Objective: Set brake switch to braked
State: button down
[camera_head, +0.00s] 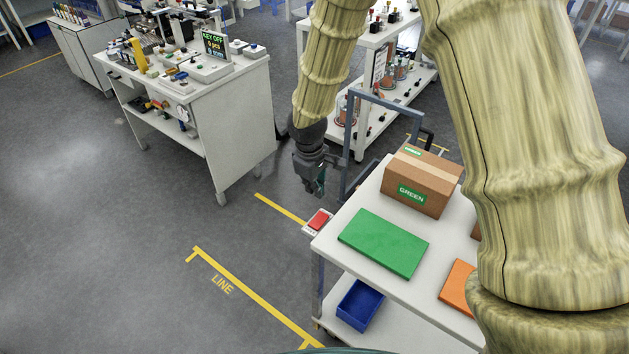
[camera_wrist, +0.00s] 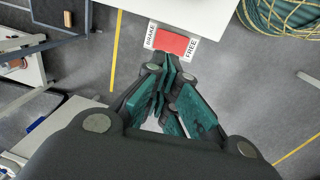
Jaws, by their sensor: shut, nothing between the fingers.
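The brake switch is a red rocker (camera_head: 319,220) on a white plate at the near left corner of the cart. It also shows in the wrist view (camera_wrist: 173,43), with BRAKE printed on its left and FREE on its right. Which way the rocker is tipped I cannot tell. My gripper (camera_head: 319,193) hangs just above and behind the switch in the head view. In the wrist view its teal-padded fingers (camera_wrist: 169,72) are shut and empty, with the tips pointing at the switch. I cannot tell whether they touch it.
The white cart top (camera_head: 337,255) bears a green mat (camera_head: 384,243), a cardboard box labelled GREEN (camera_head: 421,183) and an orange mat (camera_head: 457,285). A blue bin (camera_head: 360,305) sits on its lower shelf. The cart's grey handle frame (camera_head: 349,150) rises beside my gripper. Open floor lies left.

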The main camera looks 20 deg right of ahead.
aim_at(317, 214)
jog(key=shift+w+d+f+p, duration=0.15)
jog(key=shift+f+p, duration=0.35)
jog(key=shift+f, duration=1.15)
jog(key=shift+w+d+f+p, duration=0.15)
jog(key=shift+f+p, duration=0.3)
jog(key=shift+f, duration=1.25)
jog(key=shift+w+d+f+p, duration=0.15)
jog(key=shift+f+p, duration=0.35)
jog(key=shift+f, duration=1.15)
